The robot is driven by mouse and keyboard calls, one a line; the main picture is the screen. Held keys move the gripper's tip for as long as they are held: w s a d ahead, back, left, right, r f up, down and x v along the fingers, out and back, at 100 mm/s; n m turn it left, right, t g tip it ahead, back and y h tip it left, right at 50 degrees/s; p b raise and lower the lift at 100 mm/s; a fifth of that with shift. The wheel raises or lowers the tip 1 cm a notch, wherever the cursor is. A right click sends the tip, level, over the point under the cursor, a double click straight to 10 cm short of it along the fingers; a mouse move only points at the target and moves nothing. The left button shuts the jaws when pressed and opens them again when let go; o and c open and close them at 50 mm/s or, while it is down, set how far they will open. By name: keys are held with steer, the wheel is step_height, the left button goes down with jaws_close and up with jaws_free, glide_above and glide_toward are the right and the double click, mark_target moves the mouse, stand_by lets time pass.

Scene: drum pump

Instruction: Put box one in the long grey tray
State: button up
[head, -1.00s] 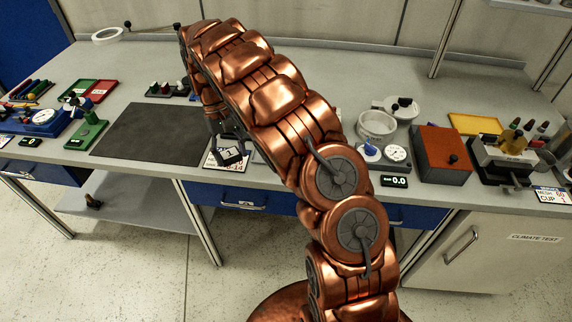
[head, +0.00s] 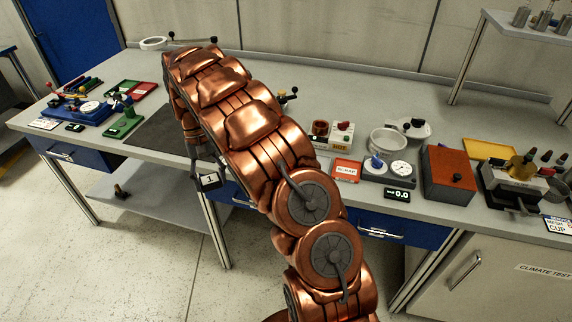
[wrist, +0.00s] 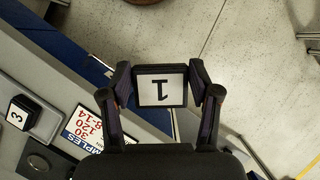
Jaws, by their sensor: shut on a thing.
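Box one is a small dark box (head: 209,180) with a white face marked 1. It also shows in the wrist view (wrist: 160,93), upside down there. My gripper (wrist: 165,88) is shut on it, with a finger on each side. In the head view my gripper (head: 205,165) hangs with the box by the bench's front edge. In the wrist view the floor lies below the box.
A dark mat (head: 158,134), a green stand (head: 123,124), a scrap tray (head: 346,170) and an orange box (head: 448,174) occupy the bench.

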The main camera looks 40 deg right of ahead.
steer(key=s+d+m+t+y+b, duration=0.1)
steer(key=s+d+m+t+b, duration=0.3)
steer(key=s+d+m, duration=0.65)
steer(key=s+d+m+t+b, duration=0.35)
steer(key=s+d+m, duration=0.6)
steer(key=m, duration=0.65)
steer(key=shift+n+t, duration=0.25)
steer(key=w+d+p, duration=0.1)
steer(key=w+d, duration=0.3)
steer(key=w+d+f+p, duration=0.1)
steer(key=w+d, duration=0.3)
steer(key=w+d+f+p, duration=0.1)
steer(key=w+d+p, duration=0.1)
steer(key=w+d, duration=0.2)
steer(key=shift+w+d, duration=0.35)
steer(key=shift+w, duration=0.2)
steer(key=shift+w+d+f, duration=0.1)
steer(key=shift+w+d, duration=0.05)
steer(key=shift+f+p, duration=0.55)
steer(key=shift+f, duration=1.1)
steer(key=shift+f, duration=0.1)
steer(key=o, duration=1.2)
